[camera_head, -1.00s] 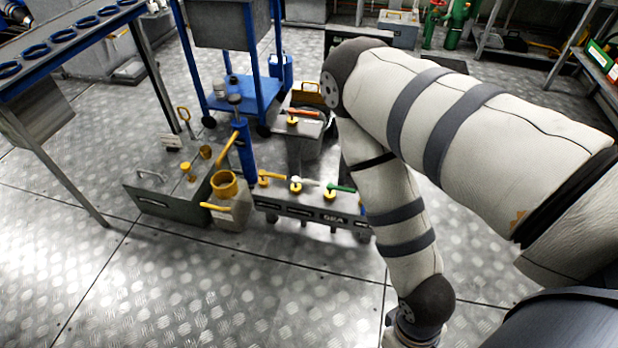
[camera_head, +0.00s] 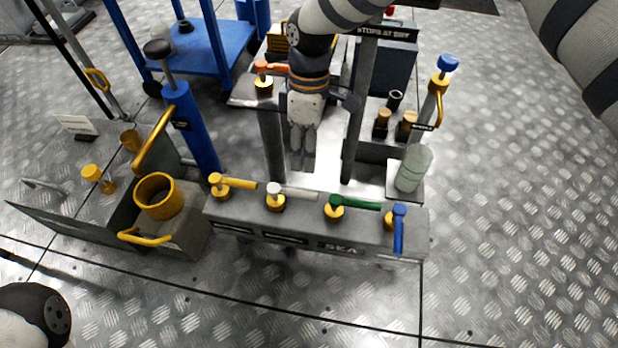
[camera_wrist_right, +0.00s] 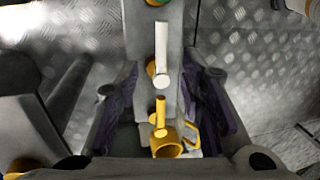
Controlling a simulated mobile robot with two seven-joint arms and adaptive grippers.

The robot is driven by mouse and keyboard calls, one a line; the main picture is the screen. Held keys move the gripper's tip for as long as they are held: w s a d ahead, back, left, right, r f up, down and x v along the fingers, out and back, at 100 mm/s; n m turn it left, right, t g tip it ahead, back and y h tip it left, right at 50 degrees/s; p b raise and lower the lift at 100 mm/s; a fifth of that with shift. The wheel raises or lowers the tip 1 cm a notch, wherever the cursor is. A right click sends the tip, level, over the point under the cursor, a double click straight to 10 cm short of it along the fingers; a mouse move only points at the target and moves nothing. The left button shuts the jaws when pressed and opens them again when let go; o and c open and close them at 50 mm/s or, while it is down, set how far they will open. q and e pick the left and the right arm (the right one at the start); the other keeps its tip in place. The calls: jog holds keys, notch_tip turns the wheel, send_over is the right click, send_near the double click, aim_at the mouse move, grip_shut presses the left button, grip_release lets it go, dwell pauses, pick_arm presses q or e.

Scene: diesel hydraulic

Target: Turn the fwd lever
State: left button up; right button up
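A grey valve block (camera_head: 310,222) stands low on the floor with a row of levers on yellow hubs. They are a yellow lever (camera_head: 238,185), a white lever (camera_head: 298,193), a green lever (camera_head: 360,204) and a blue lever (camera_head: 398,232). An orange lever (camera_head: 274,67) sits on a stand behind. I cannot read which one is marked fwd. My right gripper (camera_head: 300,165) points down behind the block, near the white lever. In the right wrist view its fingers are apart, with the white lever (camera_wrist_right: 162,50) and yellow lever (camera_wrist_right: 160,108) showing between them. My left gripper is out of view.
A yellow-rimmed can (camera_head: 155,195) and an open grey box (camera_head: 60,225) stand left of the block. A blue pump cylinder (camera_head: 190,125) rises behind them. Grey posts (camera_head: 360,110) flank my right gripper. A clear jar (camera_head: 413,168) is at right. Floor in front is free.

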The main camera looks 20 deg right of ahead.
aim_at(305, 192)
jog(key=f, duration=0.3)
jog(key=s+a+f+b, duration=0.1)
jog(key=f, duration=0.2)
jog(key=s+f+b, duration=0.1)
jog(key=f, duration=0.3)
jog(key=shift+a, duration=0.15)
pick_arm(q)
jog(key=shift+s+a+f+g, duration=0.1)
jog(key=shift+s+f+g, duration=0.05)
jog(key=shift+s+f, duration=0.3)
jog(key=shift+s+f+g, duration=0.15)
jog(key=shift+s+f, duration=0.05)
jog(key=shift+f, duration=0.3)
pick_arm(e)
grip_shut()
